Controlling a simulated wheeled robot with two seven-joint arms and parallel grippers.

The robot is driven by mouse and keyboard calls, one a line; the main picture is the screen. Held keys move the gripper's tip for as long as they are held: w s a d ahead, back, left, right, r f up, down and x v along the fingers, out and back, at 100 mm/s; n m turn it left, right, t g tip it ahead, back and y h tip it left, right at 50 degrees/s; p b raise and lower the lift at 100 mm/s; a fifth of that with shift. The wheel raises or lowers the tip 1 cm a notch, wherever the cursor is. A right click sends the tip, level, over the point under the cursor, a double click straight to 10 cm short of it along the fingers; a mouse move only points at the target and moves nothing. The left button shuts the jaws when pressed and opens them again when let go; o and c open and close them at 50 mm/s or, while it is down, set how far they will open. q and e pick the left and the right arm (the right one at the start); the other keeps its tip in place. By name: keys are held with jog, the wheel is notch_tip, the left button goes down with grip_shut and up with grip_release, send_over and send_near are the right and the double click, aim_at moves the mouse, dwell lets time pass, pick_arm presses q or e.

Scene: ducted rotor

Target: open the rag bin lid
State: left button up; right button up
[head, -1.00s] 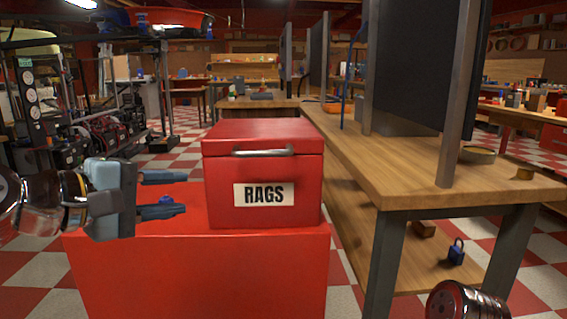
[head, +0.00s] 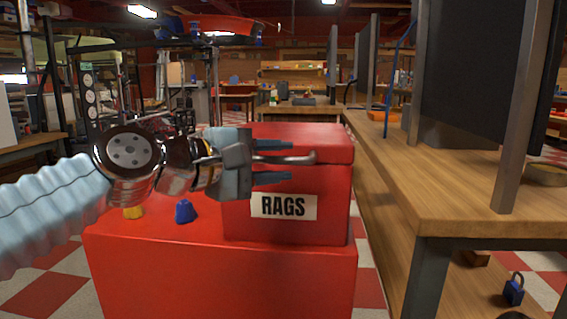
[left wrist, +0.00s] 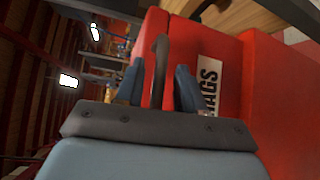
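The red rag bin (head: 285,222) with a white RAGS label stands on a red cabinet. Its red lid (head: 300,136) looks shut. A metal bar handle (head: 302,159) runs across the lid's front. My left gripper (head: 275,161) is open in front of the bin, with its two fingers above and below the handle's left part. In the left wrist view the handle (left wrist: 160,65) stands between the two spread fingers, and I cannot tell whether either finger touches it. My right gripper is not in view.
The red cabinet top (head: 150,238) carries a blue padlock-like item (head: 184,211) and a yellow one (head: 134,212) left of the bin. A wooden workbench (head: 440,195) with upright panels stands close on the right. Checkered floor shows at the lower left.

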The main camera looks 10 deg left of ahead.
pick_arm(q)
jog(key=shift+x, duration=0.8)
grip_shut()
